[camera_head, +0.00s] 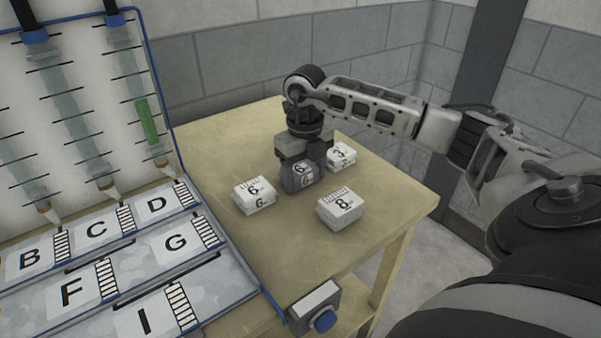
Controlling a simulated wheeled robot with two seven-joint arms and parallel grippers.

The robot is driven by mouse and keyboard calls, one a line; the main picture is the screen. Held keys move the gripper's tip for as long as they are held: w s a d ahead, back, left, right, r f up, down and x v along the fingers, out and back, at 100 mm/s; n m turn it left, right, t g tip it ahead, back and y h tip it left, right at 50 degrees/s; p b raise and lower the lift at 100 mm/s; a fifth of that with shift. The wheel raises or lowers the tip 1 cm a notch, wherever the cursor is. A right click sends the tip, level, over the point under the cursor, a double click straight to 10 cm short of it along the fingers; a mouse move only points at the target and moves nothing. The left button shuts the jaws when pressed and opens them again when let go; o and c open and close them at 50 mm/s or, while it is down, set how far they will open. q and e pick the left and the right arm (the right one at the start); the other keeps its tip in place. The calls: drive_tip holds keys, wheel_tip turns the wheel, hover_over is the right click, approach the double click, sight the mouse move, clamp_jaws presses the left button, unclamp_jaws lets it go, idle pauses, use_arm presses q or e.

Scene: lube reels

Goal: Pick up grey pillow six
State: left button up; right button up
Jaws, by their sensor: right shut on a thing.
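The grey pillow six (299,181), a small grey block-like pack marked 6, is on the wooden table (290,245) among white packs. My right gripper (302,163) points straight down over it and is shut on it, hiding its upper part. I cannot tell whether the pack still touches the table. My left gripper is not in view.
A white pack marked 6 (254,196) lies left of the gripper, one marked 8 (341,209) in front and right, and another (341,156) close behind right. A blue-edged lettered board (228,262) stands at left. A blue-button box (315,307) sits at the front edge. Walls stand behind.

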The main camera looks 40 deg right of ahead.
drive_tip(key=shift+r, duration=0.1)
drive_tip(key=shift+r, duration=0.3)
wheel_tip(320, 180, up, 2)
drive_tip(key=shift+r+b, duration=0.1)
drive_tip(key=shift+b, duration=0.35)
drive_tip(key=s+a+r+b, duration=0.1)
drive_tip(key=s+a+r, duration=0.7)
drive_tip(key=s+r, duration=0.2)
drive_tip(key=shift+s, duration=0.8)
